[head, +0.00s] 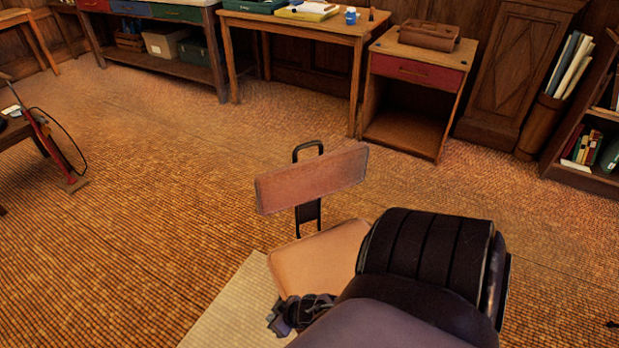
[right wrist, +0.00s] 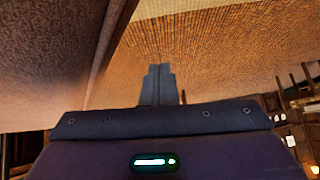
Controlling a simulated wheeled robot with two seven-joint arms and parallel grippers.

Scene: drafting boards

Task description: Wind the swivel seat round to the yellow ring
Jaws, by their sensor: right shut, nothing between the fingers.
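The swivel seat shows in the head view as a tan seat pad (head: 318,258) with a pinkish-brown backrest (head: 312,180) on a black metal bracket. The backrest is on the far side of the pad. My right arm hides the pad's near right part and whatever is under it. My right gripper (head: 279,320) is at the pad's near left edge, shut and empty; I cannot tell whether it touches the seat. Its closed fingers also show in the right wrist view (right wrist: 157,86). No yellow ring is visible in either view. My left gripper is out of view.
A pale mat (head: 227,306) lies under the seat on the woven brown floor. A wooden table (head: 293,27), a cabinet with a red drawer (head: 417,72) and a bookshelf (head: 573,178) stand along the back.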

